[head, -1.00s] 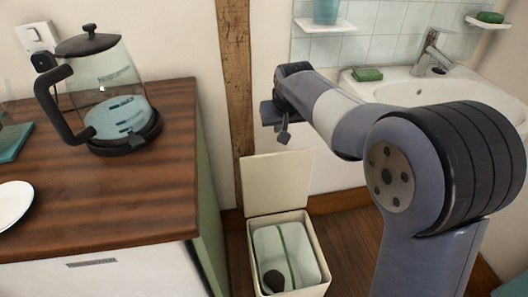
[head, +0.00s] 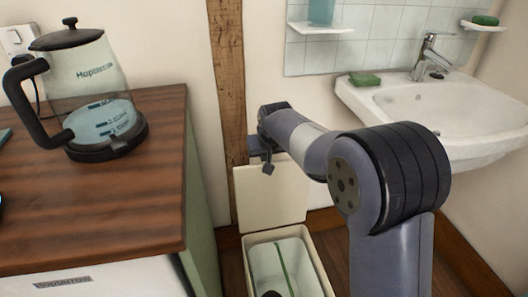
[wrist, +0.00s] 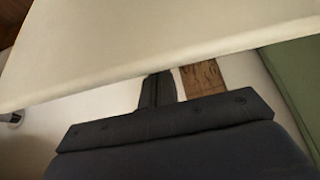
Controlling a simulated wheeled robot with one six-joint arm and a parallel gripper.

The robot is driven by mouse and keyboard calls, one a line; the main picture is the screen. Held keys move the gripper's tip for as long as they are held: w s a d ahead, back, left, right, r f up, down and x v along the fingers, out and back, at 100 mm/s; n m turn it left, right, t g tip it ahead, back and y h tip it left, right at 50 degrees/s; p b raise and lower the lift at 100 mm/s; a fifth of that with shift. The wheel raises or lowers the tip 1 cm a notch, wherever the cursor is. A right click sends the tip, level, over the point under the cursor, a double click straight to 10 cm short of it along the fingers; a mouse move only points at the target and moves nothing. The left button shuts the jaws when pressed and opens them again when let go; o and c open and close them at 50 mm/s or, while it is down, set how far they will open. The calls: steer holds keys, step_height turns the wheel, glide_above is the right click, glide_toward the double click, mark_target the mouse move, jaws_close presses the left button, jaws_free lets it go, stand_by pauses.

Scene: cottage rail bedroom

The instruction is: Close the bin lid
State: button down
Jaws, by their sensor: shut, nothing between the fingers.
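The cream bin (head: 318,262) stands on the floor between the counter and the basin. Its lid (head: 270,200) is up, standing nearly upright at the bin's back edge. A clear liner with a green strip and a dark item sit inside the bin. My gripper (head: 267,168) is shut and empty at the lid's top edge, overlapping it in the head view. In the wrist view the lid (wrist: 140,45) fills the top, and my gripper's fingers (wrist: 158,86) reach its lower visible edge. I cannot tell whether they touch it.
A wooden counter (head: 95,205) with a glass kettle (head: 98,115) stands at the left. A white basin (head: 450,115) with green soap (head: 365,79) is at the right. A wooden post (head: 228,90) rises behind the bin. Floor shows right of the bin.

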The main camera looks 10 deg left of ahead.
steer(key=shift+s+d+f, duration=0.1)
steer(key=shift+s+d, duration=0.2)
steer(key=shift+s, duration=0.25)
